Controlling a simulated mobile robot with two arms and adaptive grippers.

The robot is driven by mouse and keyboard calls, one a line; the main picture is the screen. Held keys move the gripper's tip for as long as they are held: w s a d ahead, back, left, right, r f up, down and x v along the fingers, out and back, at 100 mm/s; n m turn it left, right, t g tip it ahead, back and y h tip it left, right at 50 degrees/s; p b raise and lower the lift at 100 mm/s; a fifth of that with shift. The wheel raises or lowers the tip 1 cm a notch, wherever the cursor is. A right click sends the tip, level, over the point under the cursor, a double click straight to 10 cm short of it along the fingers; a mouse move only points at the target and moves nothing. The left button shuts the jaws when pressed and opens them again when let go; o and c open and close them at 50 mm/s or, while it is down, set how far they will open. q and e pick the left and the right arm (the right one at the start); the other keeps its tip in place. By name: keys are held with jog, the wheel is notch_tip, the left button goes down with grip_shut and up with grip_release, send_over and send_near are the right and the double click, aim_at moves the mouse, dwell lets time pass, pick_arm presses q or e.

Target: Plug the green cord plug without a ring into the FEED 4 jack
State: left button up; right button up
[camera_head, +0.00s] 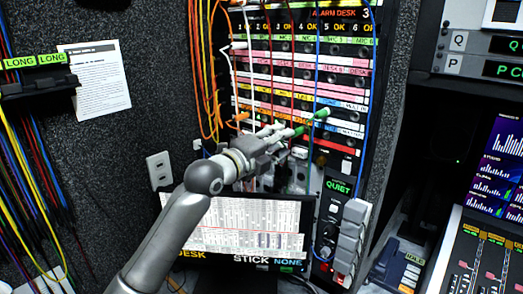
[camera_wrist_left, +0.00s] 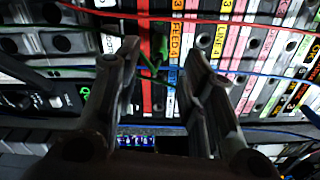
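My left gripper (camera_head: 291,142) reaches the lower part of the patch panel from the left. Its two fingers stand apart in the left wrist view (camera_wrist_left: 166,58), with no plug visibly clamped between them. A green plug (camera_head: 320,114) sticks out to the upper right of the fingertips, and another green piece (camera_head: 298,131) shows right at them. In the wrist view a green cord or plug (camera_wrist_left: 158,48) lies beyond the gap, closer to the left finger. I cannot tell whether it has a ring. The FEED 4 label (camera_wrist_left: 177,38) is beyond the gap; its jack is not clear.
Orange, white, red and blue cords hang over the patch panel (camera_head: 270,75). A screen (camera_head: 245,228) stands below my arm. Grey switches (camera_head: 350,235) are at its right. Cords hang from a holder (camera_head: 38,85) at the left.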

pick_arm(q)
jog(key=v, duration=0.6)
jog(key=shift+s+a, duration=0.25)
jog(key=shift+s, duration=0.05)
